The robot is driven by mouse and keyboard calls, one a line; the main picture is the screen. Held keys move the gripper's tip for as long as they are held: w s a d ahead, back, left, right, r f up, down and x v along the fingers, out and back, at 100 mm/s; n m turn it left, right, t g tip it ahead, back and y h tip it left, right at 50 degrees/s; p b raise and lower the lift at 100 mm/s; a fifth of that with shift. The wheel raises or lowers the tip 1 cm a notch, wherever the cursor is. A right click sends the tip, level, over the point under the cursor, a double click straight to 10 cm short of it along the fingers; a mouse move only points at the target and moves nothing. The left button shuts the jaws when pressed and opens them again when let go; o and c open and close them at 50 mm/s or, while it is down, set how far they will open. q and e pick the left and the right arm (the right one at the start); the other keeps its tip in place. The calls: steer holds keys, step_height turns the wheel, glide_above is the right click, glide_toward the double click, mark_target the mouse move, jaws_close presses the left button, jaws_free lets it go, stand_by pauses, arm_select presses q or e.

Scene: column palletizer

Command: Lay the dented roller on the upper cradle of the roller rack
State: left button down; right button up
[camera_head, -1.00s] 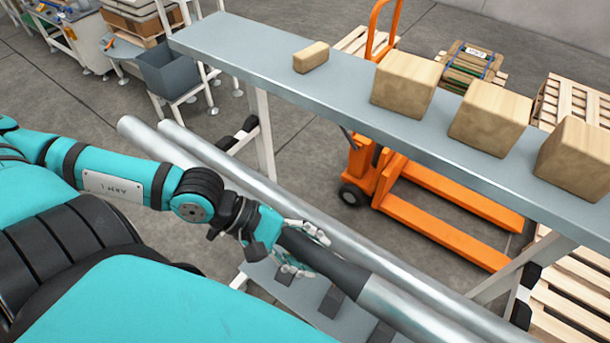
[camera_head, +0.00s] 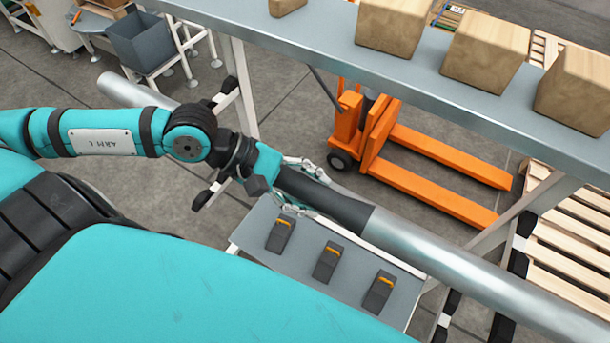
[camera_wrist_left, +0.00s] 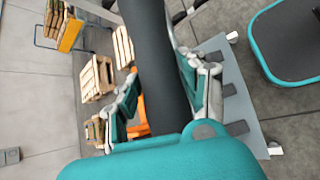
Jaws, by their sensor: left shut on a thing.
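My left gripper (camera_head: 305,190) is shut on a long silver roller (camera_head: 440,245) at its dark grip section (camera_head: 325,200). The roller slants from the upper left to the lower right, above a grey lower shelf. No dent shows on the visible surface. In the left wrist view the dark section (camera_wrist_left: 155,50) lies between the fingers (camera_wrist_left: 160,95). Black-and-white supports (camera_head: 232,95) show at the frame beside the roller, with others (camera_head: 518,250) at the right. I cannot tell which form the upper cradle. My right gripper is out of view.
The lower shelf (camera_head: 335,235) carries three dark wedge blocks with orange marks. A grey upper shelf (camera_head: 400,85) behind holds several cardboard boxes (camera_head: 485,50). An orange pallet jack (camera_head: 375,130) stands beneath and behind it. Wooden pallets (camera_head: 570,260) are at the right.

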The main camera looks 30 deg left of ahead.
arm_select(q)
steer(key=shift+w+d+r+b, duration=0.1)
steer(key=shift+w+b, duration=0.25)
steer(key=shift+w, duration=0.4)
steer(key=shift+w+r+p, duration=0.15)
steer(key=shift+w+p, duration=0.2)
steer(key=shift+w, duration=0.45)
steer(key=shift+w+r+p, duration=0.5)
steer(key=shift+w+p, duration=1.25)
steer(key=shift+w, duration=5.1)
step_height(320, 180, down, 8)
steer(key=w+b, duration=0.1)
steer(key=b, duration=0.7)
steer(key=shift+d+f, duration=0.15)
steer(key=shift+d, duration=0.1)
